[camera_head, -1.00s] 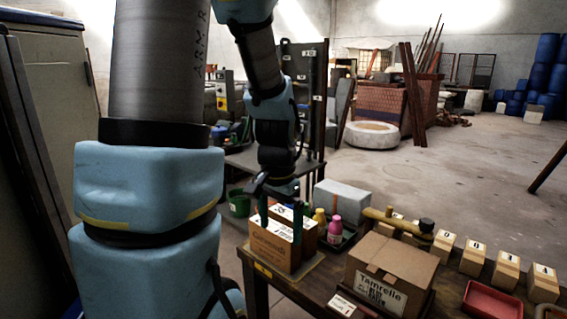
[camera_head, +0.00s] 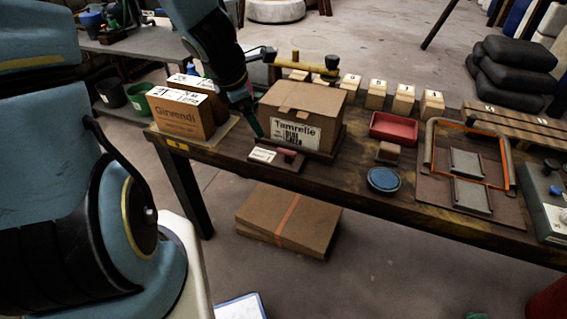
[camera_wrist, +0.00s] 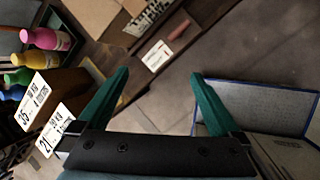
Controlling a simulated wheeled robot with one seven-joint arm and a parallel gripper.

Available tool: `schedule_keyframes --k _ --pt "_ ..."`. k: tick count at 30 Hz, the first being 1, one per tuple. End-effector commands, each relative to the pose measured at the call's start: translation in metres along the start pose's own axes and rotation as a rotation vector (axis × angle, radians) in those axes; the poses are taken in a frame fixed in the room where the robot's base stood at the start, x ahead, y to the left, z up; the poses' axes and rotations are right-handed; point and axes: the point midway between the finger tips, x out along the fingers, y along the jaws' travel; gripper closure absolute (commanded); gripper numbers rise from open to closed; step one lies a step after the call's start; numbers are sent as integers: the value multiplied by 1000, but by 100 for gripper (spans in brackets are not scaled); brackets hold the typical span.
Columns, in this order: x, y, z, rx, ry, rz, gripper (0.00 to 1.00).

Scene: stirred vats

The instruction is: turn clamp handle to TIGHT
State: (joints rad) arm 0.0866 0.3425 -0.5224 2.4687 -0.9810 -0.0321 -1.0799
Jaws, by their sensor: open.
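A small dark plate (camera_head: 270,161) with a white label card (camera_head: 263,155) and a dark reddish handle-like piece (camera_head: 289,154) lies at the table's front edge, before the Tamrelle box. It may be the clamp; its lettering is too small to read. The card also shows in the wrist view (camera_wrist: 157,55), beyond my fingertips. My gripper (camera_head: 250,118) is between the Girvendi boxes and the Tamrelle box, just left of the plate. In the wrist view its green fingers are spread wide with nothing between them (camera_wrist: 158,84). It does not touch the handle-like piece.
The Tamrelle box (camera_head: 297,133) stands behind the plate and the Girvendi box (camera_head: 178,118) to its left. A red tray (camera_head: 394,129), blue round lid (camera_head: 383,180) and small block (camera_head: 388,152) lie to the right. Flat cardboard (camera_head: 290,220) lies below the table.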

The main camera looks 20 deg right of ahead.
Motion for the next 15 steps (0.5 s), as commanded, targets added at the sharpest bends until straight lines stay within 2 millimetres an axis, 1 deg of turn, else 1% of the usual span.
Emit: schedule_keyframes --k 1,3,6,10,13,15 --pt "23 -10 8 -159 -7 -6 0" --pt "37 -19 19 -358 -5 -10 0" --pt "48 -29 27 -557 5 -17 0" --pt "54 -34 32 -674 14 -22 0" --pt "62 -35 32 -689 16 -23 0" --pt "72 -36 32 -689 17 -24 0"
